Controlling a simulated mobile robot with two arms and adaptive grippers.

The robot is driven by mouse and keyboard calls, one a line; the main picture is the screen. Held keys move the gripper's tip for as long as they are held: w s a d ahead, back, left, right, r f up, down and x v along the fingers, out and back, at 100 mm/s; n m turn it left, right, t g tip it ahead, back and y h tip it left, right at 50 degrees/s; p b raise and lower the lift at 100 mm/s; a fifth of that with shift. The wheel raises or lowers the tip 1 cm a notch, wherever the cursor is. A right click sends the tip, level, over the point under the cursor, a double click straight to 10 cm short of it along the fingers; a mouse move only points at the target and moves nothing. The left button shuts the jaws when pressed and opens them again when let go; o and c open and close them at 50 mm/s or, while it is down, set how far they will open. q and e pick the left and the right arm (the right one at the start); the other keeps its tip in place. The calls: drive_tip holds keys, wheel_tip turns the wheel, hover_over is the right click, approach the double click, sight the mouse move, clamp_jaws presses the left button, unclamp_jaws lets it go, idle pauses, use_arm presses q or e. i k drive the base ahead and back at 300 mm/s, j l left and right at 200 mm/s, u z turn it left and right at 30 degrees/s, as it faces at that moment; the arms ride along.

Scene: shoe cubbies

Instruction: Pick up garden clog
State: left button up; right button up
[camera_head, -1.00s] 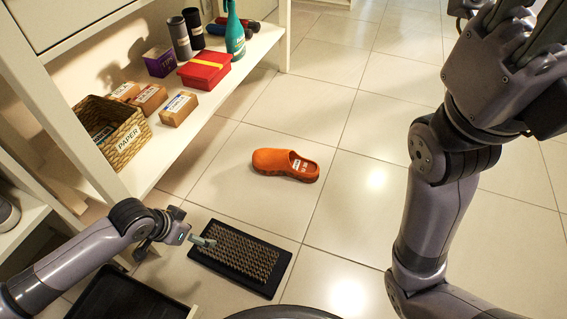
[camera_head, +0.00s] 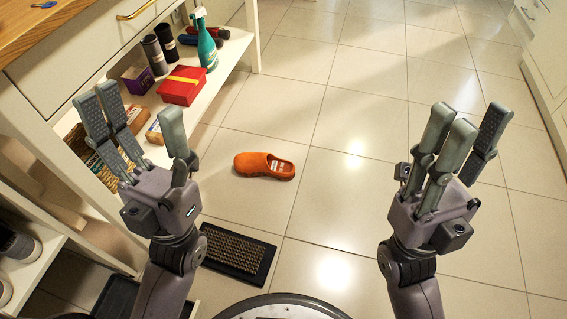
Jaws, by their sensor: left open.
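The orange garden clog (camera_head: 264,165) lies on the tiled floor near the middle of the head view, with a white label by its opening. My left gripper (camera_head: 146,122) is raised to the left of the clog, its fingers spread open and empty. My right gripper (camera_head: 463,135) is raised to the right of the clog, its fingers apart and nothing between them. Neither gripper touches the clog.
A white shelf unit on the left holds a red box (camera_head: 181,86), a teal spray bottle (camera_head: 205,45), dark cylinders and a wicker basket (camera_head: 80,143). A bristled black mat (camera_head: 236,252) lies below the clog. The floor right of the clog is clear.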

sight(246, 164)
drive_tip(key=i+l+z, duration=0.2)
drive_tip(key=l, duration=0.2)
drive_tip(key=l+z, duration=0.2)
drive_tip(key=l, duration=0.15)
drive_tip(key=i+l+z, duration=0.2)
drive_tip(key=i+l, duration=0.3)
drive_tip(key=i, duration=0.15)
drive_tip(key=i+l, duration=0.3)
drive_tip(key=i, duration=0.15)
drive_tip(key=i+j+u, duration=0.1)
drive_tip(key=i+u, duration=0.2)
drive_tip(key=u, duration=0.15)
drive_tip(key=i+u, duration=0.3)
drive_tip(key=u, duration=0.15)
drive_tip(key=i+l+u, duration=0.15)
drive_tip(key=u, duration=0.35)
drive_tip(key=i+l+u, duration=0.25)
drive_tip(key=u, duration=0.2)
drive_tip(key=i+u, duration=0.3)
drive_tip(key=u, duration=0.15)
drive_tip(key=i+l+u, duration=0.2)
drive_tip(key=u, duration=0.3)
drive_tip(key=i+l+u, duration=0.25)
drive_tip(key=u, duration=0.2)
drive_tip(key=i+l, duration=0.05)
